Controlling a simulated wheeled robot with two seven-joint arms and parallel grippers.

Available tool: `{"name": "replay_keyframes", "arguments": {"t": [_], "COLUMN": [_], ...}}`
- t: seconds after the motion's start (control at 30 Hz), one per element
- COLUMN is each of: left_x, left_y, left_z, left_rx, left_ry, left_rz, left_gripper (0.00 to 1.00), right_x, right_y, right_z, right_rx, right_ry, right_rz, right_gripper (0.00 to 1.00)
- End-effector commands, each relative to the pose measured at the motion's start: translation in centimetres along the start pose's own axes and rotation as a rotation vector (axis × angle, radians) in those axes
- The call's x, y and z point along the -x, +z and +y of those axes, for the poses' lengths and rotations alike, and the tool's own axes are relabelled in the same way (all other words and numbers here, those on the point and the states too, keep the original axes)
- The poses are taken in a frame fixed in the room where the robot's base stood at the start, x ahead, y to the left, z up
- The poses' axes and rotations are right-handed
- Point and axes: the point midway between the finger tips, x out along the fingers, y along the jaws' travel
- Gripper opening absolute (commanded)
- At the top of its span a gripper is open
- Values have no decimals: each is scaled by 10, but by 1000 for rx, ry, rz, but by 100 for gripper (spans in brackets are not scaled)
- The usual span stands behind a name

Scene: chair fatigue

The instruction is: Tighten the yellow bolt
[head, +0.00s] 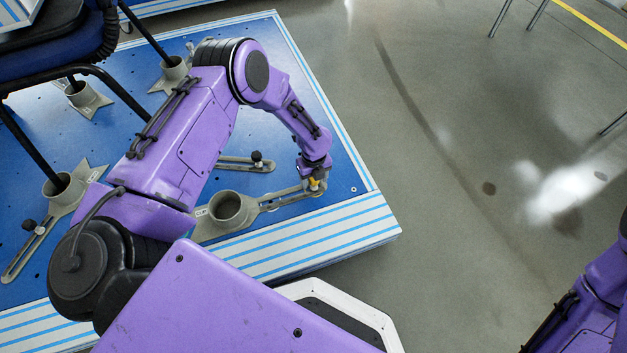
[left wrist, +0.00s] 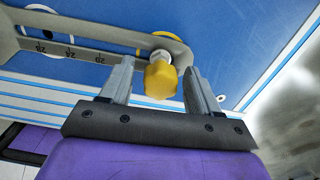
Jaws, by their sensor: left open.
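The yellow bolt (left wrist: 161,79) has a faceted yellow head and sits at the end of a grey slotted bracket (left wrist: 90,50). In the head view the yellow bolt (head: 313,184) is small and partly covered by my left gripper (head: 314,178). In the left wrist view my left gripper (left wrist: 156,82) is open, with one finger on each side of the bolt head. Small gaps show between the fingers and the bolt, so it is not gripped. The bracket in the head view (head: 290,196) runs to a round grey cup (head: 228,211). My right gripper is not in view.
The bracket lies on a blue platform (head: 330,150) with white and blue striped edges. A chair (head: 50,50) stands at the upper left, its legs in grey cups (head: 62,188). Another bracket with a black knob (head: 257,158) lies nearby.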

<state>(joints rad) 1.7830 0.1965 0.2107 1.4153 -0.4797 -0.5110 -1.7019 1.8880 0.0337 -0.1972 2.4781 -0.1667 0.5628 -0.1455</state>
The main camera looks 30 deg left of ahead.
Motion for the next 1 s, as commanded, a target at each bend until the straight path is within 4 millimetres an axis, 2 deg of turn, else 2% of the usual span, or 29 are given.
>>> {"name": "replay_keyframes", "arguments": {"t": [0.07, 0.23, 0.47, 0.7, 0.87, 0.97, 1.0], "left_x": [1, 2, 0, 1, 0, 0, 0], "left_y": [0, 0, 0, -1, 0, 0, 0], "left_z": [0, 0, 0, 0, 0, 0, 0], "left_rx": [30, 315, 353, 688, 700, 699, 698], "left_ry": [0, 0, 0, 1, 0, 0, 0], "left_rz": [0, -2, -1, -1, -1, -1, -1], "left_gripper": [62, 62, 62, 62, 62, 32, 19], "right_x": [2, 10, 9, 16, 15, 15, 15], "right_y": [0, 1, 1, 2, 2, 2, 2], "right_z": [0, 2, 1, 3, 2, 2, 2], "right_rx": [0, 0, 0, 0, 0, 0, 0], "right_ry": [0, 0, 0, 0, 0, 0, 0], "right_rz": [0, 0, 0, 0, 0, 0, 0], "right_gripper": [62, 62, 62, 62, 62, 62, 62]}}
